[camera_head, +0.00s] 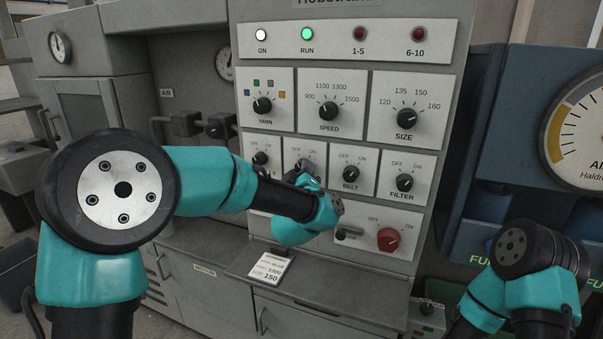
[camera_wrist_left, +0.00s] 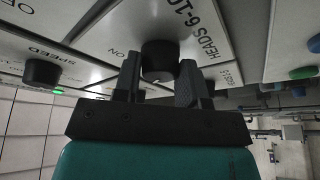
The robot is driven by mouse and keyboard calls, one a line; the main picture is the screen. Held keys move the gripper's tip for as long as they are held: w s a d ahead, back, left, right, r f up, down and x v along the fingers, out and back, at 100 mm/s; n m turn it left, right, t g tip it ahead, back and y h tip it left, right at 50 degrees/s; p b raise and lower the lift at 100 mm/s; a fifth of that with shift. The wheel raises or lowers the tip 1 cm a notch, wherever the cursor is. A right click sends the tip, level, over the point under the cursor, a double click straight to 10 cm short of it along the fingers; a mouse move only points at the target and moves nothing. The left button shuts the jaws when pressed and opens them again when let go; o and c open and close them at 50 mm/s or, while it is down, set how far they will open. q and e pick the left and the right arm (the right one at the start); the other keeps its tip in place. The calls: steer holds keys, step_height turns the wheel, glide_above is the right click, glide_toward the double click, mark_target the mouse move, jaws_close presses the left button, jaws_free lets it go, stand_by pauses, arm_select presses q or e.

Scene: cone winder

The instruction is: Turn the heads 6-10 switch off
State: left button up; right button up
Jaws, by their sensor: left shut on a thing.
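The heads 6-10 switch is a round dark knob (camera_wrist_left: 159,55) below its printed label in the left wrist view. My left gripper (camera_wrist_left: 159,80) has one finger on each side of this knob and is shut on it. In the head view my left gripper (camera_head: 303,176) reaches the second panel of the lower knob row and hides most of that knob. I cannot tell which way its pointer faces. The 6-10 lamp (camera_head: 417,35) is dark red and looks unlit. My right arm shows at the lower right, but its gripper is out of view.
The belt knob (camera_head: 350,173) and filter knob (camera_head: 404,182) sit to the right, another knob (camera_head: 260,158) to the left. Size (camera_head: 406,118), speed (camera_head: 328,109) and yarn (camera_head: 262,105) dials are above. A red knob (camera_head: 388,239) and a card (camera_head: 270,265) are below.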

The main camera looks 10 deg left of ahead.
stand_by(0.3)
arm_select(q)
steer(key=o, duration=0.9)
steer(key=v, duration=1.7)
steer(key=shift+s, duration=0.2)
steer(key=shift+f, duration=0.15)
